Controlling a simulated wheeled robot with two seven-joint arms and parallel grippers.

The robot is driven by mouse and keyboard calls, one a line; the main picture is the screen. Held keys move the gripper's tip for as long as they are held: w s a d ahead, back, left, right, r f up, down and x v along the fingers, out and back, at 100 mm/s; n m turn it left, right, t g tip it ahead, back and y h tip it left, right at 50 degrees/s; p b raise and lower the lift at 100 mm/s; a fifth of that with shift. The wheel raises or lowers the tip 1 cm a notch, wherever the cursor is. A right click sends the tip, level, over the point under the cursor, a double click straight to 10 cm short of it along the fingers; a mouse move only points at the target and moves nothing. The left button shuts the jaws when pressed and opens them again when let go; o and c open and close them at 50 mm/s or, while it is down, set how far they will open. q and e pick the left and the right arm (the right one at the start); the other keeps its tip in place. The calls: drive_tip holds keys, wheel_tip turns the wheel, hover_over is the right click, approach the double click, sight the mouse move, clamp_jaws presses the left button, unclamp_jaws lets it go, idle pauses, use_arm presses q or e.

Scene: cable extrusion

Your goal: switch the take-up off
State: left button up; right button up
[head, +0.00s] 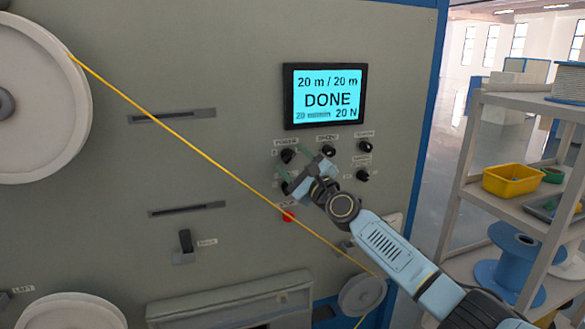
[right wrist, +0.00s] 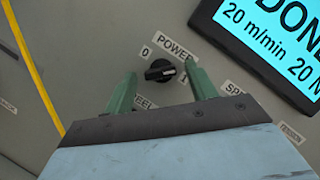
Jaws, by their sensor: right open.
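The take-up's grey front panel (head: 240,75) fills the left and middle of the head view. A black POWER knob (head: 287,156) sits below the screen; in the right wrist view the POWER knob (right wrist: 160,70) lies between 0 and 1 marks, and its pale pointer line appears turned toward the 1. My right gripper (head: 295,168) is open in front of the panel. Its two green fingers (right wrist: 160,76) stand on either side of the knob, with gaps visible; I cannot tell how far they are from the panel. My left gripper is out of view.
The screen (head: 325,96) reads DONE, 20 m / 20 m. Other knobs (head: 328,150) and a red button (head: 288,216) are close by. A yellow cable (head: 190,146) runs diagonally from the white reel (head: 45,110) past my gripper. A shelf (head: 520,100) stands at right.

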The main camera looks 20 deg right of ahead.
drive_tip(key=shift+w+a+r, duration=0.1)
drive_tip(key=shift+w, duration=0.15)
drive_tip(key=shift+c, duration=0.2)
drive_tip(key=c, duration=0.9)
drive_tip(key=shift+c, duration=0.2)
